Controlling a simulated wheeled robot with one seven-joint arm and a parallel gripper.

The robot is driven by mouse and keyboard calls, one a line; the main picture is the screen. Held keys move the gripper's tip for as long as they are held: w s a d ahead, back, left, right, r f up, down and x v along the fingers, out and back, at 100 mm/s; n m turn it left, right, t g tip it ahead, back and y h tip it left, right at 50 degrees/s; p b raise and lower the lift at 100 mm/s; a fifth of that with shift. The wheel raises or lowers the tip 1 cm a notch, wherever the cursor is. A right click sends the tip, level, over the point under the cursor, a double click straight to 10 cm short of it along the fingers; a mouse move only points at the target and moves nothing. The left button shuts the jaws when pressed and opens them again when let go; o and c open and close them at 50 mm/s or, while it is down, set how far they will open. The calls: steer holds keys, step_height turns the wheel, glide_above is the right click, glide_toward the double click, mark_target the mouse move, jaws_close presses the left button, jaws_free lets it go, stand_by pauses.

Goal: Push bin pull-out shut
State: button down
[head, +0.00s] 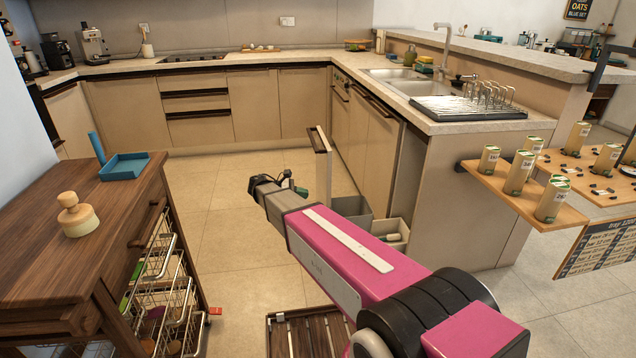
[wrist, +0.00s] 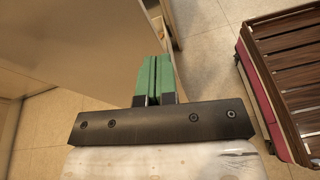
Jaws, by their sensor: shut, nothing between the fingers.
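The bin pull-out stands open from the right-hand cabinet run. Its beige front panel (head: 323,170) is seen nearly edge-on in the head view. A grey bin (head: 353,211) and a lighter bin (head: 393,232) show behind it, partly hidden by my arm. My gripper (head: 298,189) is in front of the panel's outer side, to its left in the picture. Its green fingers are together and empty in the wrist view (wrist: 158,75). A broad beige surface (wrist: 75,45), apparently the panel, lies close beside the fingers there; contact cannot be told.
A wooden cart (head: 75,255) with wire baskets stands at left. Open tiled floor (head: 215,200) lies between it and the cabinets. A shelf with several cans (head: 515,195) juts out at right. A slatted wooden platform (head: 305,335) is low in front.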

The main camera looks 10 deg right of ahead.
mark_target(326, 178)
steer(key=w+a+r+n+h, duration=0.2)
steer(key=w+a+r+h, duration=0.15)
steer(key=a, duration=0.35)
steer(key=shift+t, duration=0.3)
steer(key=d, duration=1.4)
steer(key=shift+d+r, duration=0.15)
steer(key=shift+r, duration=0.05)
steer(key=shift+d, duration=0.15)
steer(key=d, duration=4)
steer(key=shift+d, duration=0.2)
steer(key=shift+d, duration=0.1)
